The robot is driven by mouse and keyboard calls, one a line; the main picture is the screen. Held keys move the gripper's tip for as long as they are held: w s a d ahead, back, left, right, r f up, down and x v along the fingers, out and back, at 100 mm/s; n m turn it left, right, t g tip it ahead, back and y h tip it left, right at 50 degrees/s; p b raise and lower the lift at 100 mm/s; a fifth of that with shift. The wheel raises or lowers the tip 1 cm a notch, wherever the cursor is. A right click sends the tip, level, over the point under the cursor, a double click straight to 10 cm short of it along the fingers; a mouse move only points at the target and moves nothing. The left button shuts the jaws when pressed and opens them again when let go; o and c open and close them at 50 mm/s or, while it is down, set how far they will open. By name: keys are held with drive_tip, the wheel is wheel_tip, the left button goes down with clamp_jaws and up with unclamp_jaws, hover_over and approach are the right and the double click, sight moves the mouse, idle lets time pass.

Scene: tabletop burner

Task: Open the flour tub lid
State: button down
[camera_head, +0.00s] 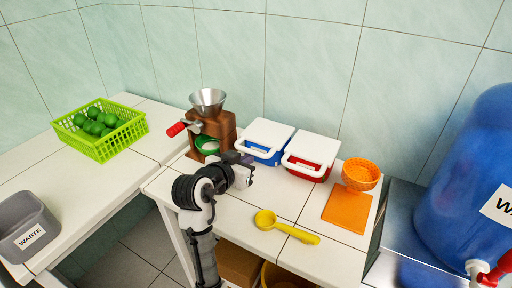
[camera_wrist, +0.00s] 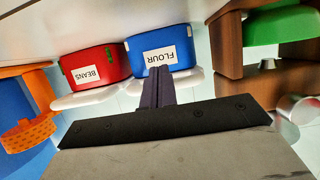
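The flour tub is blue with a white lid and a white handle loop; it stands at the back of the table in the head view (camera_head: 258,153). In the wrist view, which is upside down, its blue side (camera_wrist: 179,40) carries a FLOUR label, and the white lid lies flat on it, closed. My gripper (camera_head: 247,160) is at the left front of the tub, apart from it as far as I can tell. In the wrist view its dark fingers (camera_wrist: 158,88) are together with nothing visible between them, and overlap the tub's lid edge and label.
A red BEANS tub (camera_head: 305,173) with a similar white lid stands close on the right. A brown grinder (camera_head: 223,130) with a red handle stands left of the flour tub. A yellow spoon (camera_head: 285,228), an orange board (camera_head: 346,211) and an orange basket (camera_head: 361,174) lie further right.

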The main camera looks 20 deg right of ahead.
drive_tip(key=shift+r+p, duration=1.25)
drive_tip(key=shift+r, duration=0.25)
drive_tip(key=r+p, duration=0.2)
drive_tip(key=r, duration=0.1)
drive_tip(key=shift+w+d, duration=0.1)
drive_tip(key=shift+d, duration=0.1)
drive_tip(key=shift+p, duration=0.3)
drive_tip(key=r, duration=0.1)
drive_tip(key=p, duration=0.1)
drive_tip(key=r+p, duration=0.1)
drive_tip(key=shift+w+d+r, duration=0.3)
drive_tip(key=shift+w+d, duration=0.05)
drive_tip(key=shift+d, duration=0.05)
drive_tip(key=shift+r, duration=0.1)
